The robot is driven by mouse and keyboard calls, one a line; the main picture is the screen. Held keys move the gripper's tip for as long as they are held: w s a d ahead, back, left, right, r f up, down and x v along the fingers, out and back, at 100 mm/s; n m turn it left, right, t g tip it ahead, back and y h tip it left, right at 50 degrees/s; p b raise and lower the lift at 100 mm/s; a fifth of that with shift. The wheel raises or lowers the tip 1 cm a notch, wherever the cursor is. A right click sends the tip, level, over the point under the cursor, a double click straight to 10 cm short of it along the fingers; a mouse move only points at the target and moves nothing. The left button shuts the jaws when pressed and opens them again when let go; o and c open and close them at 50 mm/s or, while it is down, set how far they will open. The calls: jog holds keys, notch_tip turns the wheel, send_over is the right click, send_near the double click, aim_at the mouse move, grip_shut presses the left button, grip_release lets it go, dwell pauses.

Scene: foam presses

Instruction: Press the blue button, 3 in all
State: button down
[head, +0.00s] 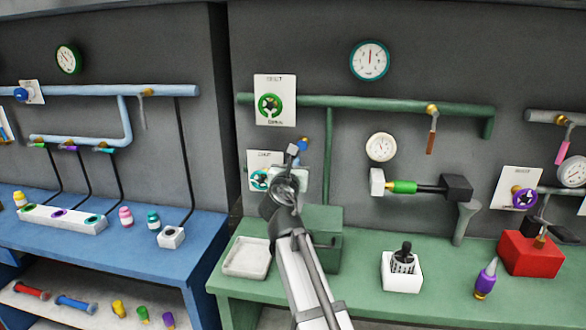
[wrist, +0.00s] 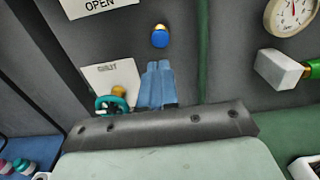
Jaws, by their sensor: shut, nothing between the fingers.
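The blue button (wrist: 160,38) has a gold base and sits on the dark wall. It lies just beyond my fingertips in the wrist view, with a small gap in the picture. In the head view the blue button (head: 302,145) is beside the tip of my gripper (head: 292,149), slightly right of it. My gripper's two blue-grey fingers (wrist: 158,65) are closed side by side with nothing between them. They point up toward the button. I cannot tell the exact depth between fingertips and button.
A teal valve wheel (wrist: 112,104) on a white plate is left of the fingers. A white press block (head: 377,185) is to the right. A green bench (head: 350,285) with a white tray (head: 247,256) lies below.

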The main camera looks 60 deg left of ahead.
jog(key=x, duration=1)
jog(key=shift+f, duration=0.1)
jog(key=shift+x, duration=0.85)
jog(key=shift+w+a, duration=0.3)
jog(key=shift+w, duration=0.05)
jog(key=shift+w+a+r, duration=0.2)
jog(key=shift+w+r, duration=0.05)
jog(key=shift+r, duration=0.2)
send_near(302, 143)
jog(key=v, duration=0.5)
jog(key=shift+s+d+f, duration=0.3)
dwell(0.3)
